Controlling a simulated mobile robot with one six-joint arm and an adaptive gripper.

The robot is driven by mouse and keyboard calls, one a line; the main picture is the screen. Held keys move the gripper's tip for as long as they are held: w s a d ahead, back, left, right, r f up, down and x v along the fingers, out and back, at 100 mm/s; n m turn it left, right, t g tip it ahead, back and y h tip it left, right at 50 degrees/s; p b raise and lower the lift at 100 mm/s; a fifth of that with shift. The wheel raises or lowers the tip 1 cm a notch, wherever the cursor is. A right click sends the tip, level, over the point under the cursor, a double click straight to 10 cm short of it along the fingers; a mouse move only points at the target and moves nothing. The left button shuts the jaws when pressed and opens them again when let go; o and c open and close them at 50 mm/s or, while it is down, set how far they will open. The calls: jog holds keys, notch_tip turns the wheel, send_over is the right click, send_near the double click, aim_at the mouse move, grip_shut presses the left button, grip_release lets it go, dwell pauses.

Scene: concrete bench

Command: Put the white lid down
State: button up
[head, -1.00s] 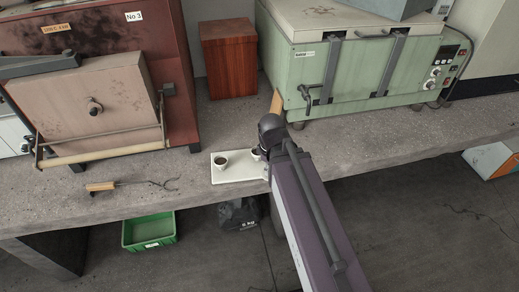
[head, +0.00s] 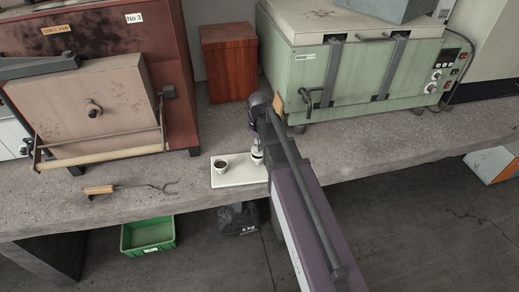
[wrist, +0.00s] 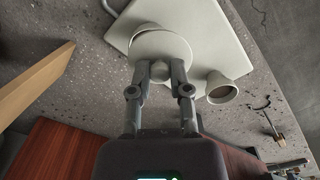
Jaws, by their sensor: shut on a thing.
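My gripper (wrist: 160,72) is shut on the white lid (wrist: 163,47), a round disc pinched at its middle between the fingertips in the wrist view. A white cup (wrist: 147,27) shows partly behind the lid; whether lid and cup touch I cannot tell. A second white cup (wrist: 221,90) stands open beside it. In the head view this open cup (head: 221,164) has a dark inside and stands on the left part of a white tray (head: 236,181). The gripper is over the tray's right part there, and my arm hides some of it.
The tray lies near the bench's front edge. Tongs with a wooden handle (head: 100,190) lie to the left. A brown wooden block (head: 228,62) and a green oven (head: 370,75) stand behind. A red-brown kiln (head: 175,70) is at the left.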

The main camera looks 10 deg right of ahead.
jog(key=shift+w, duration=0.25)
jog(key=shift+w+f, duration=0.1)
jog(key=shift+w, duration=0.4)
jog(key=shift+w+f+b, duration=0.2)
jog(key=shift+f+b, duration=0.05)
jog(key=shift+b, duration=0.05)
jog(key=shift+f+b, duration=1.5)
jog(key=shift+b, duration=0.05)
jog(key=shift+f, duration=0.2)
jog(key=o, duration=0.8)
jog(key=shift+r, duration=0.15)
notch_tip(320, 180, up, 12)
jog(key=p, duration=1.2)
